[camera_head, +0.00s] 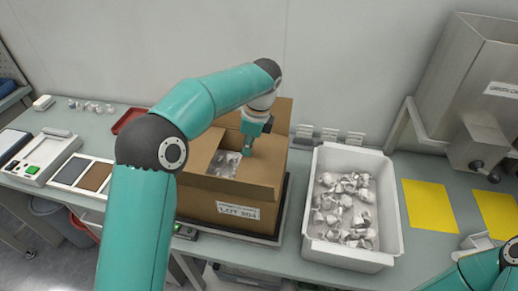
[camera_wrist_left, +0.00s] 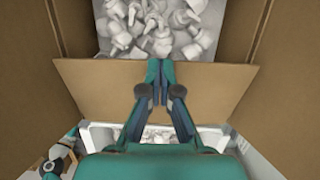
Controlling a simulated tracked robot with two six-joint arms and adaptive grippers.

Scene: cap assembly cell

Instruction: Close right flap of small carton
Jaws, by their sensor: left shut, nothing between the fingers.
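The small carton (camera_head: 205,204), brown with a "LOT 504" label, stands open on a dark platform. Its back flap (camera_head: 283,116) stands up. White parts in a clear bag (camera_head: 224,163) show inside, and also in the left wrist view (camera_wrist_left: 160,28). The right flap (camera_wrist_left: 95,88) spans the left wrist view, partly covered by my fingers; its far edge lies across the opening's side, and its exact angle is unclear. My left gripper (camera_head: 246,152) is shut and empty, its fingertips (camera_wrist_left: 160,72) overlapping that flap's inner edge in view. Contact cannot be told.
A white bin (camera_head: 393,205) of white parts stands close right of the carton. Yellow mats (camera_head: 430,206) lie farther right, below a steel hopper (camera_head: 470,75). Trays and a device (camera_head: 45,157) are at the left. My right arm shows at the lower right.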

